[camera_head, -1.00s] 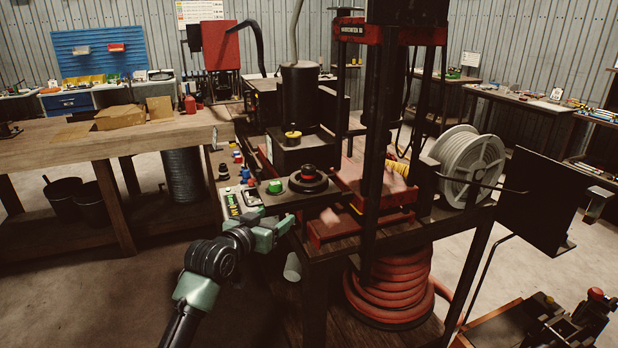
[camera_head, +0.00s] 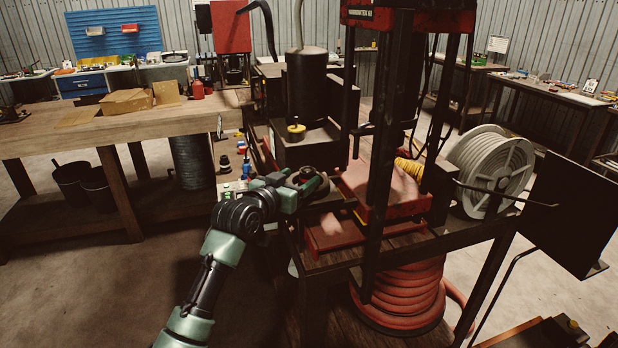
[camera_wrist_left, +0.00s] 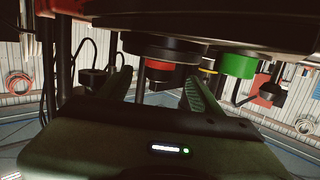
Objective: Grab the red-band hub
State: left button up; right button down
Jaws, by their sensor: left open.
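The red-band hub (camera_wrist_left: 160,72) shows in the left wrist view as a dark round part with a red band, next to a wide black disc (camera_wrist_left: 158,46). This view looks upside down. My left gripper (camera_wrist_left: 160,90) is open, with one finger on each side of the hub; I cannot tell whether either finger touches it. In the head view my left gripper (camera_head: 306,183) is at the near left corner of the crimper bench and hides most of the hub.
A green part (camera_wrist_left: 238,66) stands beside the hub in the wrist view. A yellow-topped part (camera_head: 296,131) sits on a dark block behind my gripper. The red press (camera_head: 395,195) and its dark posts stand close on the right. Small coloured parts lie to the left.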

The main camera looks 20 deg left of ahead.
aim_at(304, 175)
pick_arm(q)
jog(key=shift+p+x, duration=0.6)
jog(key=shift+x, duration=0.45)
jog(key=x, duration=0.3)
jog(key=shift+f, duration=0.15)
jog(key=c, duration=1.4)
grip_shut()
pick_arm(e)
jog(key=shift+a+r, duration=0.15)
jog(key=shift+r, duration=0.8)
